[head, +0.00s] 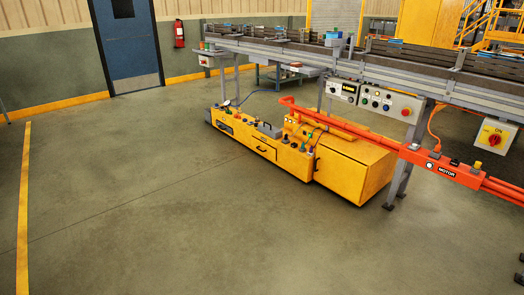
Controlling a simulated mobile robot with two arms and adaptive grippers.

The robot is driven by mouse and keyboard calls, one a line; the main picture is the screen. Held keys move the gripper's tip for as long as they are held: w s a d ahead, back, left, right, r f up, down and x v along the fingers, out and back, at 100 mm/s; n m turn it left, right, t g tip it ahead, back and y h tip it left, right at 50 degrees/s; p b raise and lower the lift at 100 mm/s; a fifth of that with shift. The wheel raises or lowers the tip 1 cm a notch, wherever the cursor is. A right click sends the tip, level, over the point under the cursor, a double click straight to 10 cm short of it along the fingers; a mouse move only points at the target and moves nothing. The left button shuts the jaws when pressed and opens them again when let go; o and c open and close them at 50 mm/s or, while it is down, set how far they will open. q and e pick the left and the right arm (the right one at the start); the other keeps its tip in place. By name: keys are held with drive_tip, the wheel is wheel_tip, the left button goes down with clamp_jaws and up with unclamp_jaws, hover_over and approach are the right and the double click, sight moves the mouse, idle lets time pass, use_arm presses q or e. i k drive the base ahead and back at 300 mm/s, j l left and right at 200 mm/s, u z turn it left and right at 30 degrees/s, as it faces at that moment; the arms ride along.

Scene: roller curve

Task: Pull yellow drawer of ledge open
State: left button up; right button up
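A low yellow ledge (286,158) stands on the floor under the conveyor. Its front has a yellow drawer panel (266,153) with a small dark handle, and it looks flush with the front. A dark slot or handle (225,128) shows farther left on the same front. A larger yellow box (338,174) with a dark handle joins the right end. Several small knobs and buttons sit on the ledge's top. Neither of my grippers is in view.
A grey roller conveyor (420,85) on legs runs above the ledge. Control boxes (389,104) and an orange motor rail (447,171) hang at its near side. A blue door (127,42) and a red extinguisher (179,33) are at the back wall. The floor in front is clear.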

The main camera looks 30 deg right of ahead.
sight(271, 152)
drive_tip(key=i+l+z, duration=0.3)
drive_tip(key=i+z, duration=0.25)
drive_tip(key=i, duration=0.25)
drive_tip(key=i+z, duration=0.25)
drive_tip(key=i, duration=2.4)
